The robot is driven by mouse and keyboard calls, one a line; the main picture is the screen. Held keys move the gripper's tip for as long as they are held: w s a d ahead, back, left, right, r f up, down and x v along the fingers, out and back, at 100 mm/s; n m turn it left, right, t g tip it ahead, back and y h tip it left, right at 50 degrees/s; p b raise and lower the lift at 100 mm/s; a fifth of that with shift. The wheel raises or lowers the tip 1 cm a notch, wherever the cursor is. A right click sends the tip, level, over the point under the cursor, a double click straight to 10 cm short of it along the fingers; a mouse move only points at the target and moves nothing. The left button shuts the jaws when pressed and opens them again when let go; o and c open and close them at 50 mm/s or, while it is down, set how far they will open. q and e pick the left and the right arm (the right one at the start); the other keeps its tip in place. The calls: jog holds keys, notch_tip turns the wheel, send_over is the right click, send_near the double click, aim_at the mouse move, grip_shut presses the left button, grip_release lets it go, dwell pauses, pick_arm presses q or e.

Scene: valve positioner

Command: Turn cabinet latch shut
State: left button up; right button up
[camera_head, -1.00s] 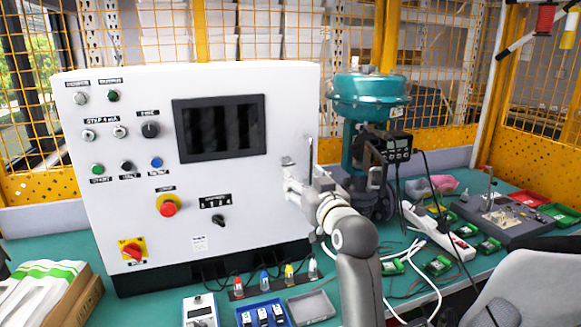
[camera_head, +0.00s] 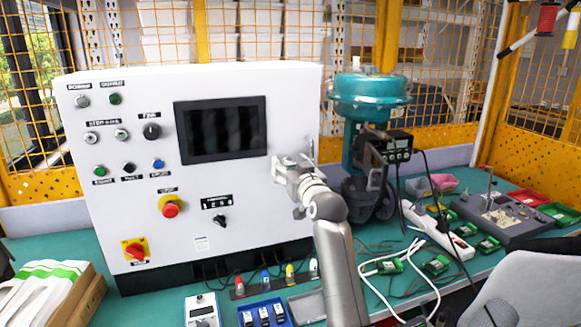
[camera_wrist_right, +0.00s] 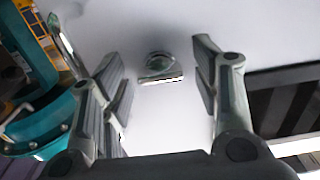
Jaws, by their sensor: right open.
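The white cabinet (camera_head: 240,215) stands on the bench. Its small metal latch (camera_wrist_right: 160,66) shows in the right wrist view as a round base with a short, nearly level bar, slightly tilted. My right gripper (camera_wrist_right: 160,88) is open, with one finger on each side of the latch and a gap on both sides. The fingers do not appear to touch it. In the head view the right gripper (camera_head: 287,169) is at the right part of the cabinet front and covers most of the latch. My left gripper is in neither view.
A dark screen (camera_head: 220,130) is left of my gripper. A teal valve actuator (camera_head: 368,95) with a positioner (camera_head: 397,146) stands close on the right. A grey upright handle (camera_head: 310,149) is near the cabinet's right edge. Cables and small trays cover the bench below.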

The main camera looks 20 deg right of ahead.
grip_shut()
dwell(0.4)
